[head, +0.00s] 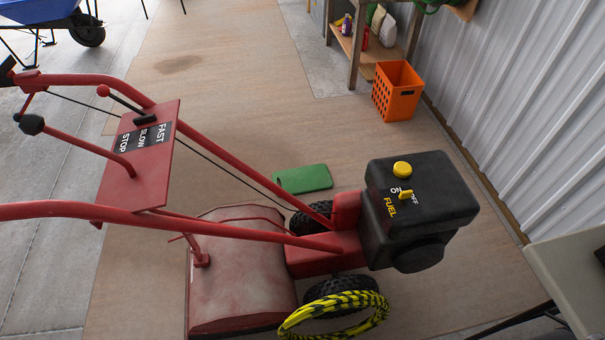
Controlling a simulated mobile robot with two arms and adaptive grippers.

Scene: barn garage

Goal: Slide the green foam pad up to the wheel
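The green foam pad (303,179) lies flat on the brown floor mat, just beyond the far side of the red tiller. The tiller's far black wheel (312,217) is close to the pad's near edge, partly hidden by the red handlebar and body. I cannot tell whether the pad and wheel touch. The tiller's near black wheel (345,290) is on this side, with a yellow and black striped ring (335,315) in front of it. Neither of my grippers shows in the head view.
The red tiller (240,270) with its black engine (420,205) fills the foreground. An orange crate (397,92) stands by a wooden shelf (362,50) at the corrugated wall. A blue wheelbarrow (45,20) is at the far left. The mat (215,120) beyond the pad is clear.

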